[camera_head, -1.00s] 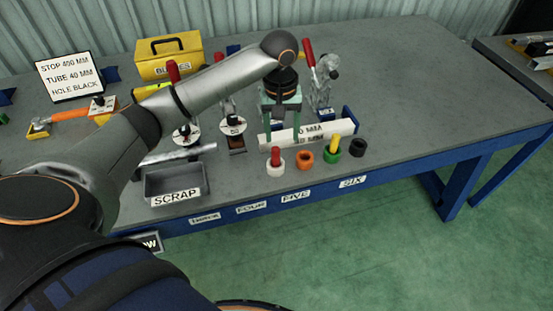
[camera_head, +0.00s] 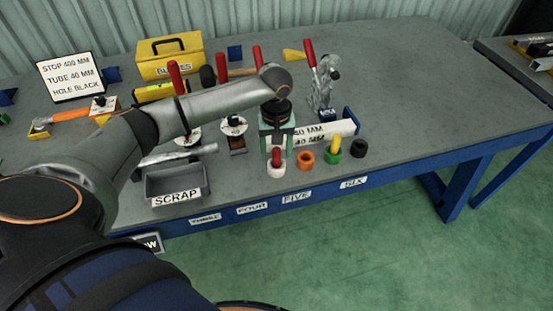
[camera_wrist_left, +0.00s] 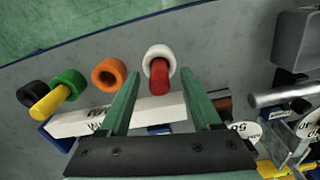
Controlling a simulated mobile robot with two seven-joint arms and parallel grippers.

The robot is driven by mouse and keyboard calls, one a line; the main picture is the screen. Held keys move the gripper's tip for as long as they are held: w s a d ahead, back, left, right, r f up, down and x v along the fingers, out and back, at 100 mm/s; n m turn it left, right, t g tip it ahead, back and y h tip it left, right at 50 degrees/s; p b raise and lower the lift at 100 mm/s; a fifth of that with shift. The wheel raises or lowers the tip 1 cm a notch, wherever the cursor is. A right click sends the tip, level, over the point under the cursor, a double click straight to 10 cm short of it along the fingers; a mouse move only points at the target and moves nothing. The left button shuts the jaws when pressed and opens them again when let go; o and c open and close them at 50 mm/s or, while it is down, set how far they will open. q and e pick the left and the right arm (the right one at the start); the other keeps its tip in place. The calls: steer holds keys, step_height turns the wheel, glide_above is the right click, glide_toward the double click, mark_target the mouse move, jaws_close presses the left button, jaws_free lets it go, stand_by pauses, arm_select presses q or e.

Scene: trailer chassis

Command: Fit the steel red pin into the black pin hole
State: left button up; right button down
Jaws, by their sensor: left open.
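The red pin (camera_head: 276,156) stands upright in a white ring-shaped holder (camera_head: 275,170) near the table's front edge. It also shows in the left wrist view (camera_wrist_left: 159,76), with the white holder (camera_wrist_left: 157,55) around its base. The black pin hole (camera_head: 358,148) is an empty black ring at the right end of the row; the left wrist view shows it too (camera_wrist_left: 30,93). My left gripper (camera_head: 276,147) is open just above and behind the red pin. In the left wrist view its green fingers (camera_wrist_left: 160,85) lie either side of the pin, apart from it. My right gripper is not in view.
An empty orange ring (camera_head: 306,159) and a green ring (camera_head: 332,153) holding a yellow pin (camera_head: 335,142) stand between white and black. A scrap tray (camera_head: 175,184) and a clamp (camera_head: 323,85) are nearby. The table's right side is clear.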

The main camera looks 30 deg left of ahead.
arm_select(q)
steer(key=shift+f, duration=0.9)
steer(key=shift+c, duration=0.3)
jaws_close()
steer(key=shift+r, duration=0.1)
